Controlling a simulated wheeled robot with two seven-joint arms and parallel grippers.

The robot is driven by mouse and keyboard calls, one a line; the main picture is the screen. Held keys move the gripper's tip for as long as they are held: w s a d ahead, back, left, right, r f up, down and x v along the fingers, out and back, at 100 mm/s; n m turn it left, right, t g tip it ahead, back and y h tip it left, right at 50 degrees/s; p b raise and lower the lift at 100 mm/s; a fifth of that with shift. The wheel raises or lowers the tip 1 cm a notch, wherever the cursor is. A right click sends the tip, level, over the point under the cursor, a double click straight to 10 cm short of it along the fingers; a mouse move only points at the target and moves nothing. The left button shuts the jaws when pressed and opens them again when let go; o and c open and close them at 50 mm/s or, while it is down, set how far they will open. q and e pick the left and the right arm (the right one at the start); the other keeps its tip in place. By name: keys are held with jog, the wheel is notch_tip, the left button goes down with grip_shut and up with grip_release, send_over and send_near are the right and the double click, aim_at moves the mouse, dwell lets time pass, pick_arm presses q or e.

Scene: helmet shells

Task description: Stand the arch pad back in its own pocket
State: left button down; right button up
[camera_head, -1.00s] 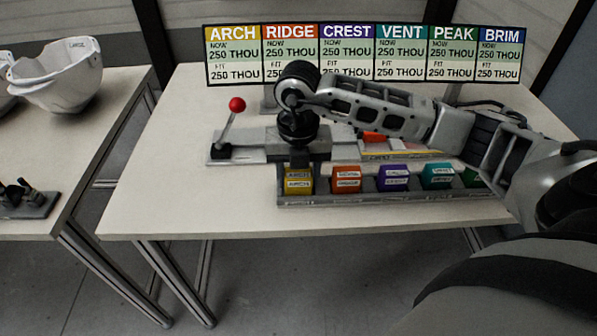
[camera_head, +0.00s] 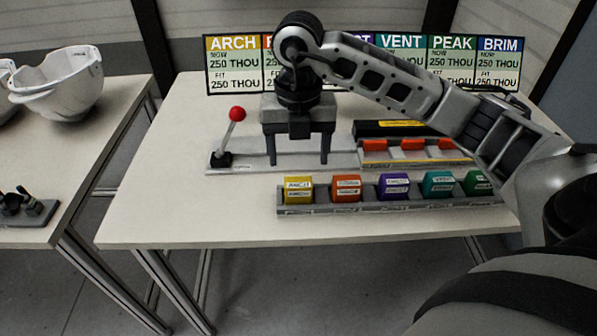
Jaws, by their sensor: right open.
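The yellow arch pad (camera_head: 299,190) stands upright in the leftmost pocket of the grey pad rack (camera_head: 330,210) near the front of the table. Its lower part is hidden by the rack's front wall, so I cannot see how deep it sits. My right gripper (camera_head: 298,160) is above and behind the arch pad, pointing down. Its two fingers are spread wide with nothing between them, apart from the pad. My left gripper is not in view.
Orange (camera_head: 346,187), purple (camera_head: 394,186), teal (camera_head: 438,184) and green (camera_head: 477,183) pads stand along the rack. Behind are a red-knobbed lever (camera_head: 236,114) and a fixture with orange blocks (camera_head: 412,145). A sign board (camera_head: 234,64) stands at the back. White helmet shells (camera_head: 62,85) sit on the left table.

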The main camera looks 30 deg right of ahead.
aim_at(299, 182)
notch_tip(299, 182, up, 4)
jog(key=shift+f, duration=0.1)
dwell(0.6)
